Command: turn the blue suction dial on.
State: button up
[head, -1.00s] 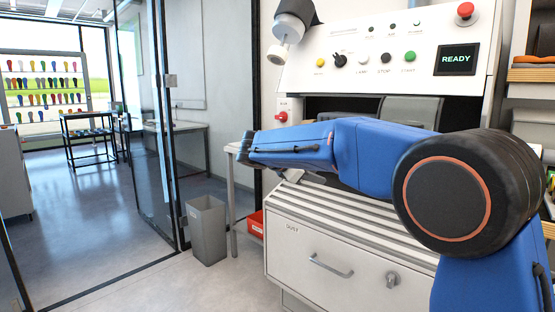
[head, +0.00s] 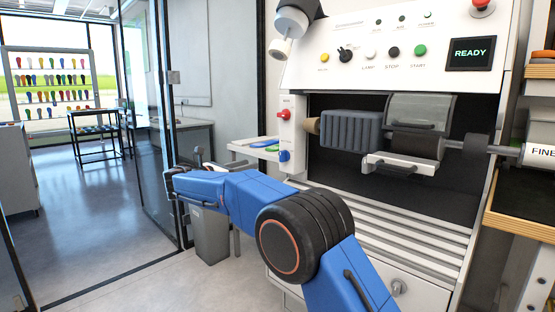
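The blue suction dial (head: 284,156) is on the white side panel of the grinding machine, below a red dial (head: 284,115). Its label and exact turn position are too small to read. My blue arm reaches to the left in front of the machine, with its far joint left of the panel. Small grey parts that look like my gripper (head: 207,162) show just behind the arm, left of the blue dial and apart from it. The fingers are mostly hidden, so I cannot tell their opening.
A small shelf (head: 245,146) with coloured pieces juts out between my arm and the panel. A glass door (head: 150,120) stands at the left, with a grey bin (head: 212,238) below my arm. The machine's screen (head: 471,54) reads READY.

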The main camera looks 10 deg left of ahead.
aim_at(280, 157)
jog(key=x, duration=1.6)
grip_shut()
